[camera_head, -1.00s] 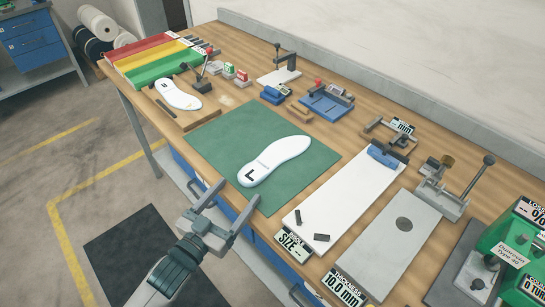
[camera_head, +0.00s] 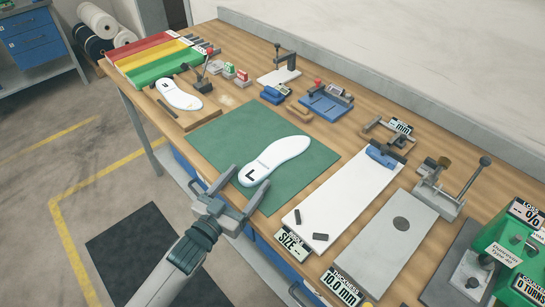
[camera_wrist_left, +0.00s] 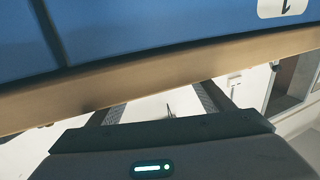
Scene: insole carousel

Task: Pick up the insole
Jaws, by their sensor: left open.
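A white insole (camera_head: 274,161) marked "L" lies flat on the green mat (camera_head: 215,150) at the front of the workbench, its heel toward me. My left gripper (camera_head: 246,190) is open and empty, its two fingers pointing at the heel end from the bench's front edge. In the left wrist view my left gripper (camera_wrist_left: 165,105) shows both fingers apart with nothing between them. A second white insole (camera_head: 178,95) lies on a wooden board further left. My right gripper is in neither view.
Red, yellow and green trays (camera_head: 155,60) stand at the far left. A white size plate (camera_head: 345,200) and a grey thickness plate (camera_head: 385,248) lie right of the mat. The wooden bench edge and blue drawers (camera_wrist_left: 130,30) fill the upper wrist view.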

